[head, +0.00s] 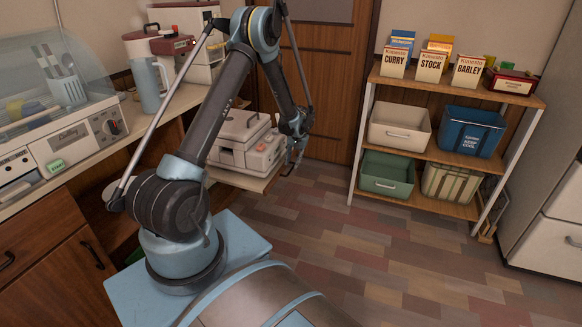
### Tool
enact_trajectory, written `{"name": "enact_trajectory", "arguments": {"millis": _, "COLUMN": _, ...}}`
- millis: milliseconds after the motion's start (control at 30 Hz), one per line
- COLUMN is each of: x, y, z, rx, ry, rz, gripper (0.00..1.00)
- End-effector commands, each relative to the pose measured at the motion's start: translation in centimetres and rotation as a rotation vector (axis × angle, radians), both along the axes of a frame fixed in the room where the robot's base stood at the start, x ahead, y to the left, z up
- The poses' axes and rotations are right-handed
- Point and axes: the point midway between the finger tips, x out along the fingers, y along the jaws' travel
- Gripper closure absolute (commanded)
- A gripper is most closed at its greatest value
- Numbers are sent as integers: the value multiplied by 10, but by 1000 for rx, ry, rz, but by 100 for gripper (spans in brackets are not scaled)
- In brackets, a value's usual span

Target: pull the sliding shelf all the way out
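The sliding shelf (259,183) is a thin wooden board that sticks out from the counter unit, left of the picture's middle. A cream-coloured appliance (242,142) with a handle on its lid stands on it. My gripper (291,168) points down by the shelf's right end. Whether it touches the shelf edge cannot be told, and its fingers are too small to tell open from shut. My own arm crosses in front of the counter and hides the shelf's left part.
A dish dryer (75,140), a light blue jug (147,85) and other appliances stand on the counter (135,117). A rack (452,158) with bins and boxes stands at the right. The tiled floor (360,245) between is clear. A wooden door (330,85) is behind.

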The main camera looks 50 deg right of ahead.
Motion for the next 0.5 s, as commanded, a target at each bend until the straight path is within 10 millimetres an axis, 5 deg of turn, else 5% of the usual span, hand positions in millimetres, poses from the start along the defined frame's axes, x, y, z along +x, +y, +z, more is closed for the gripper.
{"name": "enact_trajectory", "arguments": {"millis": 500, "x": -15, "y": -6, "z": 76, "rx": -1, "ry": 0, "rz": -1, "gripper": 70}}
